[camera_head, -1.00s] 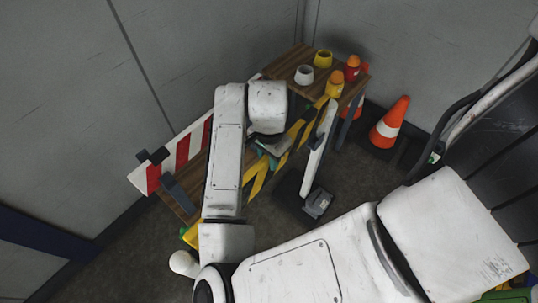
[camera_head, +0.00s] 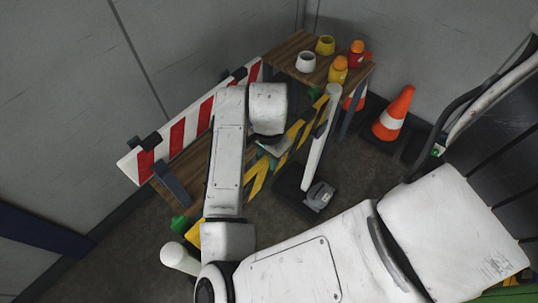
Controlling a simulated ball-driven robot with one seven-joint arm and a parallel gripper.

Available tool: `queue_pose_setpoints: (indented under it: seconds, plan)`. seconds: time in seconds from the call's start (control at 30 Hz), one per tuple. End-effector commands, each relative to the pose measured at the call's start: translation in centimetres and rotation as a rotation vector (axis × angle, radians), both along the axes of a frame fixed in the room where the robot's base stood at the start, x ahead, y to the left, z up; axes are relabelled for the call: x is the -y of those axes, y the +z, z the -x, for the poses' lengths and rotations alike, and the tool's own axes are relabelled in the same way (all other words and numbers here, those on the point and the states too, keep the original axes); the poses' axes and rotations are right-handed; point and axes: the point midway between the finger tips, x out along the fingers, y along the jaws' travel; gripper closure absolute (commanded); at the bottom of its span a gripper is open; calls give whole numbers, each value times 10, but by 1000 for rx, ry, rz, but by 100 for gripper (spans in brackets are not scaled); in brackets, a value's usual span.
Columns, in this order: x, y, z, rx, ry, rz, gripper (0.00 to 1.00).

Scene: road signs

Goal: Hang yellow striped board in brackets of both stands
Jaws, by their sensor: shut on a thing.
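The yellow-and-black striped board (camera_head: 258,181) slants from lower left to upper right, with its middle partly behind my arm. My gripper (camera_head: 268,150) is shut on it, though the fingertips are largely hidden by my wrist. The right stand (camera_head: 319,140) has a white post on a dark base and rises beside the board's right end. A white post end (camera_head: 176,256) at lower left seems to be the other stand, mostly hidden. Green pieces show near the left end (camera_head: 180,225) and right end (camera_head: 315,95); I cannot tell whether the board touches either bracket.
A red-and-white striped board (camera_head: 177,133) stands behind, along the wall. A wooden bench (camera_head: 291,54) carries a white cup (camera_head: 305,62), a yellow cup (camera_head: 325,45) and yellow and red lamps. Orange cones (camera_head: 394,114) stand right of it. Some floor between the right stand and cones is clear.

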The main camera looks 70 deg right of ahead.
Motion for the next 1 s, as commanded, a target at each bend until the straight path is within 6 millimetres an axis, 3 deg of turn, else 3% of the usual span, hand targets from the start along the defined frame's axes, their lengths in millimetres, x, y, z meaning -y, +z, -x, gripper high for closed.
queue_pose_setpoints:
  seconds: [0.53, 1.0]
  plan:
    - [0, -41, 0, 2, 0, 2, 100]
    - [0, -50, 0, 1, 0, 2, 100]
